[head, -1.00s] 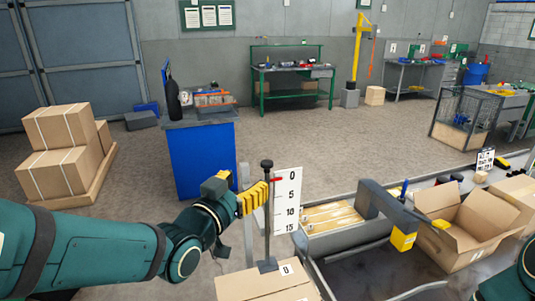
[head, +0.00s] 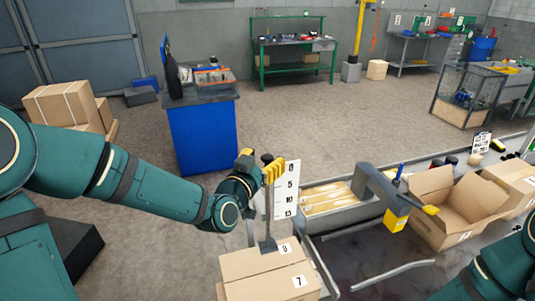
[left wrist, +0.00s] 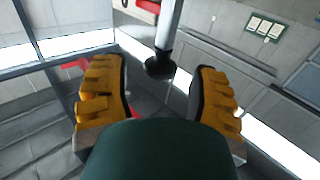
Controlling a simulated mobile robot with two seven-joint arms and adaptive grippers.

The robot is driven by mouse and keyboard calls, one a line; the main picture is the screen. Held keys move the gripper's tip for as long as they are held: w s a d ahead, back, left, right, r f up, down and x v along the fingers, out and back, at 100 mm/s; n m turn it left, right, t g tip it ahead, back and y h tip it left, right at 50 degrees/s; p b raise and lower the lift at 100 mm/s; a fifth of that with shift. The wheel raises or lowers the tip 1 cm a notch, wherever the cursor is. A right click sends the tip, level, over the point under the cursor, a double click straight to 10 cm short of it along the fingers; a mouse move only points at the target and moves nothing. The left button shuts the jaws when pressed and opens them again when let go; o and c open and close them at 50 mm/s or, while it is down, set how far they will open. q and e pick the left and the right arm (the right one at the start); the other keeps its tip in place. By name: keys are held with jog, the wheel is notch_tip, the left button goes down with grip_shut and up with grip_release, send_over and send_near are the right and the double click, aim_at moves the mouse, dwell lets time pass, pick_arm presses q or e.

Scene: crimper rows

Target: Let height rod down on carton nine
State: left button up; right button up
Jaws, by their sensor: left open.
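The height rod (head: 265,226) is a dark upright post with a black knob on top, in front of a white scale plate (head: 289,190) marked down to 15. Its foot meets the top of a carton (head: 248,267) at the bottom centre; I cannot tell whether it presses on it. That carton's top label could be 8 or 9; a label in front reads 7. My left gripper (head: 272,172) is at the rod's upper end, with yellow fingers. In the left wrist view (left wrist: 158,95) its fingers are apart, with the rod's black end (left wrist: 160,68) between and beyond them.
An open carton (head: 455,212) lies further right. A blue cabinet (head: 203,138) stands behind my left arm, and stacked cartons (head: 62,105) stand at the left.

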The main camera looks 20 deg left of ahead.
aim_at(266, 204)
pick_arm(q)
jog(key=shift+w+d, duration=0.2)
jog(key=shift+w, duration=0.6)
pick_arm(e)
jog(key=shift+r, duration=0.15)
pick_arm(q)
jog(key=shift+r, duration=0.15)
grip_shut()
notch_tip(266, 204, down, 14)
jog(key=b, duration=1.6)
jog(key=shift+r, duration=0.15)
jog(key=shift+f+b, duration=0.9)
jog(key=shift+b, duration=0.2)
pick_arm(e)
notch_tip(266, 204, down, 19)
jog(key=s, duration=0.1)
jog(key=shift+a, duration=0.25)
